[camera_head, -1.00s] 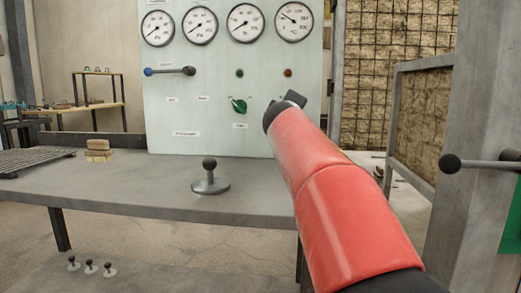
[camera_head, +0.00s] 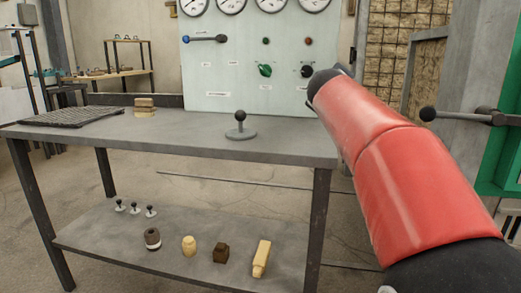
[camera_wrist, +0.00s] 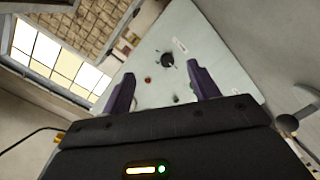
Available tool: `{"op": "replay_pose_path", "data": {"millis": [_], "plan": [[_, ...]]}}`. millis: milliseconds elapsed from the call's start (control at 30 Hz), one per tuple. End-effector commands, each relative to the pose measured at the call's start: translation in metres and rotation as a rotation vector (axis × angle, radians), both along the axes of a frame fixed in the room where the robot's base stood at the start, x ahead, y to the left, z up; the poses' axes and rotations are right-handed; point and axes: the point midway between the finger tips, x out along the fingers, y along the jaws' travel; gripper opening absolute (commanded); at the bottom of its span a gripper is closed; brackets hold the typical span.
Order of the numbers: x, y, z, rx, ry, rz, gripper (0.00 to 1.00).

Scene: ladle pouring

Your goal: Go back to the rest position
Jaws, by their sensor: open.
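My gripper shows in the wrist view (camera_wrist: 160,92) with its two dark purple fingers wide apart and nothing between them. Past the fingers is the pale control panel, with a black knob (camera_wrist: 167,60) and a red button. In the head view my red arm reaches up from the lower right toward the panel (camera_head: 225,75). The gripper itself is hidden there behind the arm. The panel carries gauges, a blue-ended lever (camera_head: 206,39), a green knob (camera_head: 265,70) and a black knob (camera_head: 307,71).
A grey table (camera_head: 175,135) stands left of my arm, bearing a ball-topped handle (camera_head: 240,128), a dark grate (camera_head: 72,116) and stacked blocks (camera_head: 145,105). Its lower shelf (camera_head: 110,240) holds several small pieces. A post with a black lever (camera_head: 462,116) stands at right. Floor is clear in front.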

Motion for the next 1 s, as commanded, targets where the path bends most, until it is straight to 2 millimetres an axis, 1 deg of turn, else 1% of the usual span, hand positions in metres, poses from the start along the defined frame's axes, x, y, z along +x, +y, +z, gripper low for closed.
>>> {"op": "replay_pose_path", "data": {"millis": [33, 167, 267, 367, 467, 567, 600, 667, 700, 767, 800, 900, 1000], "plan": [[-0.006, -0.009, -0.003, 0.030, 0.016, -0.009, 0.60], [-0.024, -0.029, -0.021, 0.131, 0.073, -0.035, 0.60], [-0.046, -0.043, -0.040, 0.227, 0.131, -0.058, 0.60], [-0.075, -0.054, -0.062, 0.334, 0.199, -0.080, 0.60], [-0.113, -0.059, -0.087, 0.452, 0.281, -0.106, 0.60], [-0.166, -0.055, -0.118, 0.584, 0.380, -0.135, 0.60], [-0.190, -0.050, -0.131, 0.636, 0.426, -0.149, 0.60], [-0.229, -0.040, -0.153, 0.707, 0.496, -0.172, 0.60], [-0.254, -0.033, -0.169, 0.748, 0.540, -0.189, 0.60], [-0.289, -0.021, -0.190, 0.800, 0.601, -0.217, 0.60], [-0.309, -0.014, -0.203, 0.829, 0.637, -0.236, 0.60], [-0.350, 0.000, -0.232, 0.878, 0.709, -0.279, 0.60], [-0.376, 0.009, -0.252, 0.910, 0.754, -0.314, 0.60]]}}
